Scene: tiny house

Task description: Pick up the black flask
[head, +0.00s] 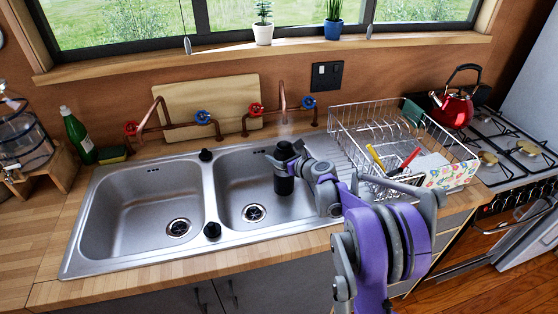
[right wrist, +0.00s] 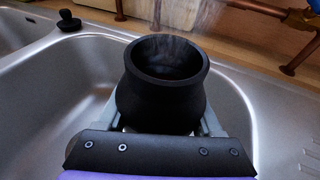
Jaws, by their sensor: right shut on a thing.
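The black flask (head: 284,178) is over the right sink basin in the head view, held upright by my right gripper (head: 287,160). In the right wrist view the flask (right wrist: 166,85) stands between the two grey fingers, with its round mouth open toward the camera. My right gripper (right wrist: 163,125) is shut on it. The flask's lower part is hidden by the gripper body in the wrist view. I cannot tell whether its base touches the basin. My left gripper is not in view.
The double steel sink (head: 150,205) has copper taps (head: 283,98) behind it; one spout is above the right basin. A wire dish rack (head: 400,140) stands to the right, beside a stove with a red kettle (head: 457,105). A green bottle (head: 78,135) stands left.

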